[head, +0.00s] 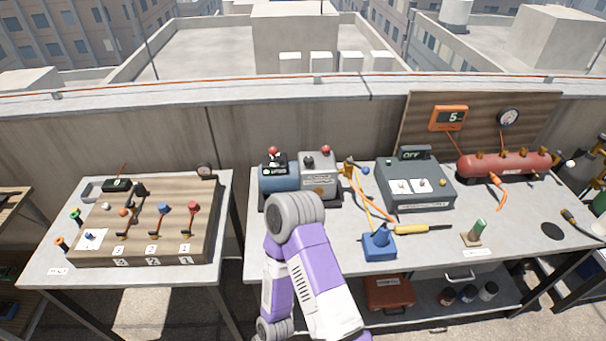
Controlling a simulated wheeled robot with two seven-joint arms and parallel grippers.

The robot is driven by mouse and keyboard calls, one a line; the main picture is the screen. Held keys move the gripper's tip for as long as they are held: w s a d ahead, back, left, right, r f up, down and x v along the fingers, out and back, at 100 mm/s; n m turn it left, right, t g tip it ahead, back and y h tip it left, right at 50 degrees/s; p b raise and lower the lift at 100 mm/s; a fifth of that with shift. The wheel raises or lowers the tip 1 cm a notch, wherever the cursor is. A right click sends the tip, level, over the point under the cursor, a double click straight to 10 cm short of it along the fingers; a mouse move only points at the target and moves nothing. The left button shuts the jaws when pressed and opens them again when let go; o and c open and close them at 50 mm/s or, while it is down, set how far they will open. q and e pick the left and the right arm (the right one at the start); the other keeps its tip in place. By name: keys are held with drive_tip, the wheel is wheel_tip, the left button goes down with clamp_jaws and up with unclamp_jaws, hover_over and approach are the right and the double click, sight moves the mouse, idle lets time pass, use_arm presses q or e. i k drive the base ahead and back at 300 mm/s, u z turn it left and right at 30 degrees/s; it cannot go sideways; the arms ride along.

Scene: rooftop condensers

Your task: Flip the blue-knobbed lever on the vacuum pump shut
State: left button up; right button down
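The vacuum pump (318,180) stands at the left rear of the middle table. It has a blue motor body (279,181), a grey box and red-topped parts. At its right side is a brass fitting (349,169) with yellow and orange hoses. A blue knob (365,171) shows just right of this fitting; its lever is too small to read clearly, so I cannot tell its exact angle. One of my purple and white arms rises from the bottom centre, its grey joint in front of the pump's lower edge. No gripper fingers show.
A blue-based device (378,244) and a yellow-handled tool (412,230) lie at the front. A grey box reading OFF (415,187) and a red tank (503,164) stand right. A wooden lever board (150,222), also with a blue knob (164,208), is on the left table.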

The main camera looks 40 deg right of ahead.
sight(365, 170)
drive_tip(key=u, duration=0.1)
drive_tip(key=k, duration=0.7)
drive_tip(key=z, duration=0.9)
drive_tip(key=i, duration=0.5)
